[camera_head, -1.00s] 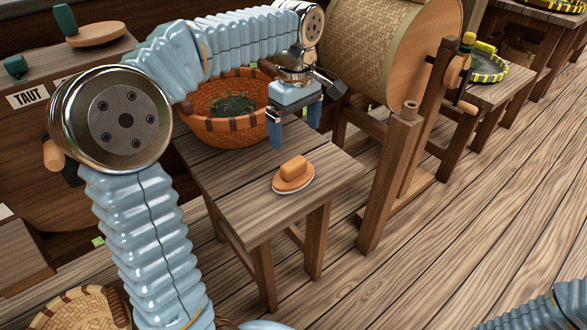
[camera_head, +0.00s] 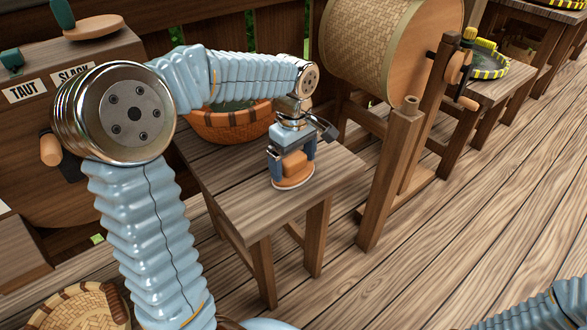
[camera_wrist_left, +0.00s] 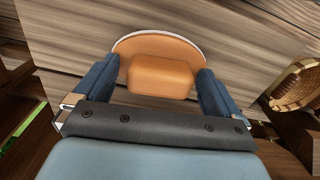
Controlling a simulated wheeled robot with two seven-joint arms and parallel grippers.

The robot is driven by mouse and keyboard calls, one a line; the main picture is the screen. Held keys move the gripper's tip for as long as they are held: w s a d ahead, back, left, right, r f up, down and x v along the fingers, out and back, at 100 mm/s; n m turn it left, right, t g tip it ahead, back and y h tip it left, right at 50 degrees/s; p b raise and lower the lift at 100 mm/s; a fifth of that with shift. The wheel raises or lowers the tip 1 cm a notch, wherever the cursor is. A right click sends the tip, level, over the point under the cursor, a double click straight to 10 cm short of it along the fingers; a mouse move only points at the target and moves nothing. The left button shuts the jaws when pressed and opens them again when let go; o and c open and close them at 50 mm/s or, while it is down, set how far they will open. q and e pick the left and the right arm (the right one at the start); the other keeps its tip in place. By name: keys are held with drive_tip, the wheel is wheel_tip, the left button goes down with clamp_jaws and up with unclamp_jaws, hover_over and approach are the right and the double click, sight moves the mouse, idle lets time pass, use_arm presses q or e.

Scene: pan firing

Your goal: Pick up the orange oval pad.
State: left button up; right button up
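The orange oval pad (camera_head: 293,183) lies flat on the small wooden table (camera_head: 245,215), with a pale rim below and a raised orange block on top as a grip. My left gripper (camera_head: 293,168) points down over it, one finger on each side of the block. In the left wrist view, the pad's block (camera_wrist_left: 160,76) sits between the two dark blue fingers of the gripper (camera_wrist_left: 159,68). The fingers are spread, with a small gap visible beside the block. My right gripper is out of view; only part of that arm shows at the lower right.
A woven basket (camera_head: 232,126) with dark green contents stands behind the gripper on the same table. A large woven drum (camera_head: 365,50) on a wooden frame with a post (camera_head: 402,150) stands to the right. The table's front part is clear.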

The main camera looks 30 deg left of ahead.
use_arm(q)
drive_tip(key=c, duration=1.4)
drive_tip(key=shift+r, duration=0.1)
drive_tip(key=shift+r, duration=0.6)
drive_tip(key=s+d+r, duration=0.5)
drive_tip(key=s+r, duration=0.6)
drive_tip(key=s, duration=0.2)
drive_tip(key=shift+d+r+b, duration=0.2)
drive_tip(key=shift+r+b, duration=0.1)
drive_tip(key=shift+r, duration=0.05)
